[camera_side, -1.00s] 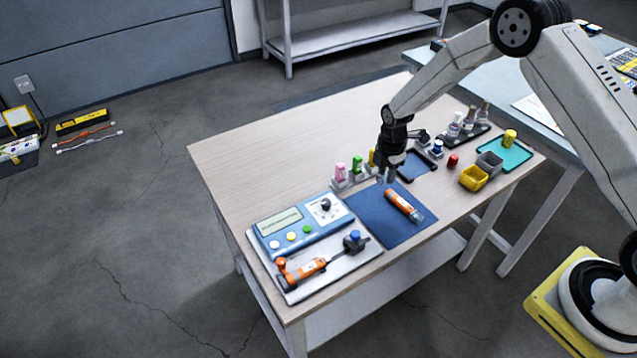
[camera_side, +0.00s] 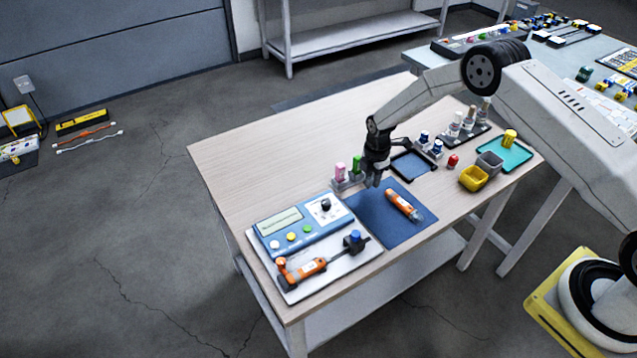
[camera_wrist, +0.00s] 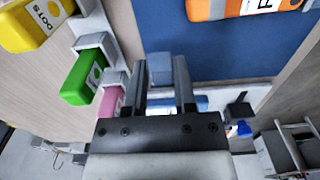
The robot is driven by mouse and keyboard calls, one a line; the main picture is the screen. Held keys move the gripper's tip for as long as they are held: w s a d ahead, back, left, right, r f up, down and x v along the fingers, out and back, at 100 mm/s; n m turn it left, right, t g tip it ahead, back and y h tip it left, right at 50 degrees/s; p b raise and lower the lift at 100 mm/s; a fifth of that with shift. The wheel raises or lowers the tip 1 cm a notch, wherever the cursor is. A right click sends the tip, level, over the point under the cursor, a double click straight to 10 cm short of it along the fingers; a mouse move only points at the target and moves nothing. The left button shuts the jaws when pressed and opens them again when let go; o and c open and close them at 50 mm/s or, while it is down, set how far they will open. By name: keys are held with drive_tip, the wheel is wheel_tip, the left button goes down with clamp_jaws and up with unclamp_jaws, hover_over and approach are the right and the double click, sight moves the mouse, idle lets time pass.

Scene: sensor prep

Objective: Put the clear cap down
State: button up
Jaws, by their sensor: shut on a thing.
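My gripper (camera_side: 373,180) is above the back left part of the blue mat (camera_side: 375,228), near the small bottles. In the wrist view its two fingers (camera_wrist: 160,75) are shut on a small translucent bluish piece, the clear cap (camera_wrist: 159,68), held over the mat's edge. In the side view the cap is too small to make out. An orange sensor (camera_side: 403,205) lies on the blue mat to the right of my gripper; part of it shows at the top of the wrist view (camera_wrist: 235,8).
Pink (camera_side: 340,170) and green (camera_side: 356,164) bottles stand in a rack close beside my gripper; a yellow bottle (camera_wrist: 28,28) shows in the wrist view.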

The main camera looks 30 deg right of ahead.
sight(372, 178)
drive_tip(key=shift+w+f, duration=0.1)
drive_tip(key=shift+f, duration=1.55)
drive_tip(key=shift+f, duration=0.15)
drive_tip(key=o, duration=0.9)
drive_tip(key=shift+r, duration=6.15)
drive_tip(key=shift+r, duration=0.1)
